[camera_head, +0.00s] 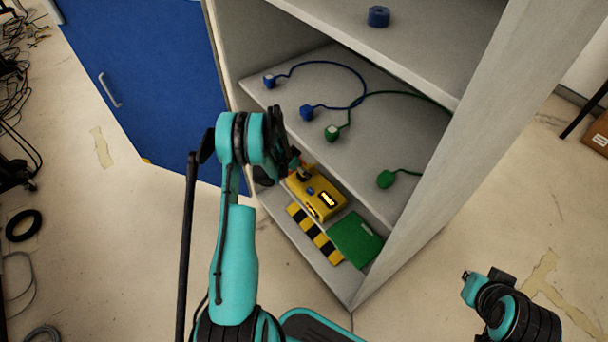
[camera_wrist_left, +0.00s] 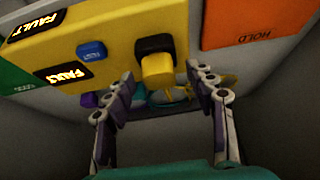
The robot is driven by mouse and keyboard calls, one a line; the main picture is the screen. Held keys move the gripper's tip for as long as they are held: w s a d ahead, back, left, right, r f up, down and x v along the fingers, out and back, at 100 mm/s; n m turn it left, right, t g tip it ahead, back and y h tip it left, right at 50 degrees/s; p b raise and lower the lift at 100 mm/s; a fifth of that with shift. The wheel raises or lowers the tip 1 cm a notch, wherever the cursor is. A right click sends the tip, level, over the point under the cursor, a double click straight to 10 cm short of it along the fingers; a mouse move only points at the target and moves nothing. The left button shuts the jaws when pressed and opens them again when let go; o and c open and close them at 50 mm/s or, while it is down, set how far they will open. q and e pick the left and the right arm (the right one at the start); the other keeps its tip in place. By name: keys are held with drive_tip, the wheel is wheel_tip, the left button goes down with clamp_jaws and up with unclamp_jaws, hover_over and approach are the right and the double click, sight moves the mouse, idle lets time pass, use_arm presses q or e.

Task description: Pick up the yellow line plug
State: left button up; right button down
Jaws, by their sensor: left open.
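The plug is hidden there behind the gripper. My right arm shows at the lower right; its gripper (camera_head: 468,277) is too unclear to judge.
A green panel (camera_head: 355,240) and a yellow-black striped strip (camera_head: 314,234) are low in the cabinet. Blue plugs (camera_head: 307,112) and green plugs (camera_head: 385,179) lie on the shelf above. An orange HOLD panel (camera_wrist_left: 245,22) is right of the plug. The blue door (camera_head: 150,80) is open.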

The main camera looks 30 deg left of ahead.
use_arm(q)
clamp_jaws()
drive_tip(key=shift+r, duration=0.1)
